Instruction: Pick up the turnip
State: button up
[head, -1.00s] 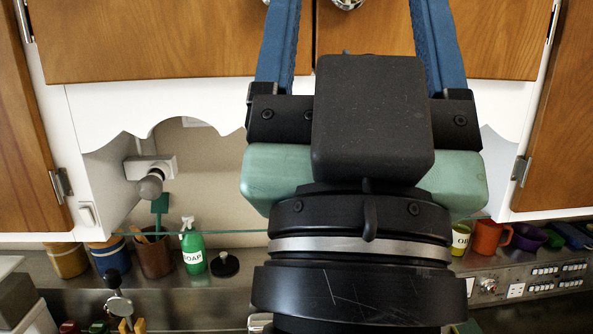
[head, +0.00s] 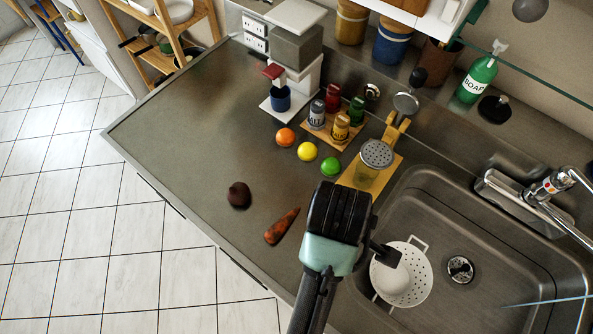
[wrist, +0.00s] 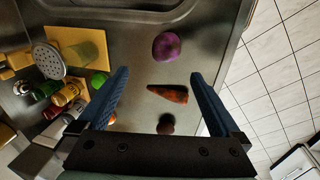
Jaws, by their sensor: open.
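A round purple root, which looks like the turnip (wrist: 167,45), lies on the steel counter in the wrist view, beyond the fingertips and roughly between their lines. In the head view I cannot see it; my arm seems to cover it. My gripper (wrist: 160,77) is open and empty, its two blue fingers spread wide above the counter. The orange-brown carrot (wrist: 168,94) lies between the fingers in the wrist view and left of my arm in the head view (head: 282,226). A dark brown root (head: 240,195) lies beyond it, near the palm in the wrist view (wrist: 165,124).
The sink (head: 480,225) with a white colander (head: 417,267) is right of my arm. A yellow board (head: 390,170) with a grater (head: 377,154), several shakers, and orange (head: 285,137), yellow (head: 307,151) and green (head: 331,167) fruits stand behind. The counter's left part is clear.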

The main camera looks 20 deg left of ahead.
jog(key=shift+g, duration=0.3)
jog(key=f, duration=0.7)
jog(key=shift+s+d+f+p, duration=0.1)
jog(key=shift+s+f+p, duration=0.1)
jog(key=shift+f+p, duration=0.15)
jog(key=shift+w+d+f+p, duration=0.1)
jog(key=shift+w+f+p, duration=0.15)
jog(key=shift+f, duration=0.7)
jog(key=shift+w+f+p, duration=0.2)
jog(key=shift+w+f, duration=0.05)
jog(key=shift+f, duration=0.65)
jog(key=shift+w+d+f+p, duration=0.1)
jog(key=shift+w+f+p, duration=0.15)
jog(key=shift+f, duration=0.7)
jog(key=c, duration=1.4)
